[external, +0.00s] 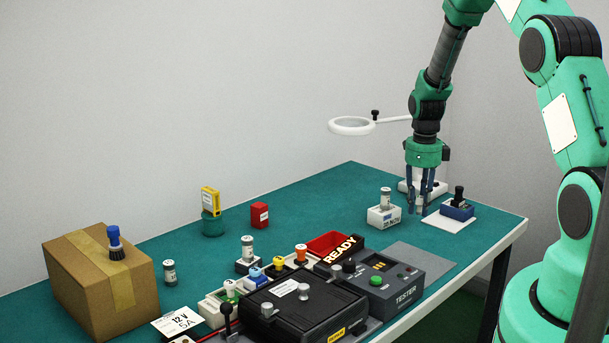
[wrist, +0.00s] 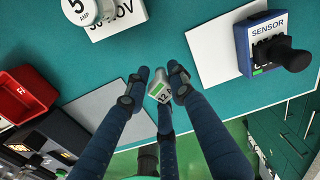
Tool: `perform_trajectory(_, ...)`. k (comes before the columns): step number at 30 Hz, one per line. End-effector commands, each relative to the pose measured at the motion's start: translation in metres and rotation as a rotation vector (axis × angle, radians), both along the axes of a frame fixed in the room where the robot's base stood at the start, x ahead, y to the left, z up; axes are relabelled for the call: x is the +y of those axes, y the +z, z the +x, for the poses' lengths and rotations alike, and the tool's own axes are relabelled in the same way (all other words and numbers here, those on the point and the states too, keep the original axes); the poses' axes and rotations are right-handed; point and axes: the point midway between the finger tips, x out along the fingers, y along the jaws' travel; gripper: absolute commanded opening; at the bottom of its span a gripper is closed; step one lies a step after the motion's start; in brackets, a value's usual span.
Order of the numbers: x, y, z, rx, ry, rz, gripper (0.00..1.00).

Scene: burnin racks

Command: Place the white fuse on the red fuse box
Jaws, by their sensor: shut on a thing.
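My gripper (external: 420,203) points down above the right part of the table, its three dark blue fingers shut on a small whitish piece. In the wrist view this piece (wrist: 158,90) has a green patch and the mark "12"; most of it is hidden, and I cannot tell surely whether it is the white fuse. A whitish fuse (external: 385,196) stands upright on a white block just left of my gripper; its top reads "5 AMP" in the wrist view (wrist: 88,8). A small red box (external: 260,215) stands at the back left of the table. An open red tray (external: 329,242) lies behind the READY sign.
A blue sensor block (external: 457,209) with a black knob sits on a white sheet to the right. The tester (external: 405,277), a black case (external: 310,308) and several small parts crowd the front. A cardboard box (external: 80,285) stands left. The middle back is clear.

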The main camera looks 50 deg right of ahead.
Motion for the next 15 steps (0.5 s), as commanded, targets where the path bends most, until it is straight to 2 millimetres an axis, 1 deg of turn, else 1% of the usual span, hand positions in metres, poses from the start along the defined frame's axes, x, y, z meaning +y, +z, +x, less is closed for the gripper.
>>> perform_trajectory(5,0.027,0.007,0.027,-0.001,0.117,-0.004,0.00)
perform_trajectory(8,0.049,0.012,0.046,-0.001,0.210,-0.006,0.00)
perform_trajectory(11,0.075,0.018,0.067,0.000,0.316,-0.009,0.00)
perform_trajectory(15,0.116,0.027,0.095,0.000,0.473,-0.013,0.00)
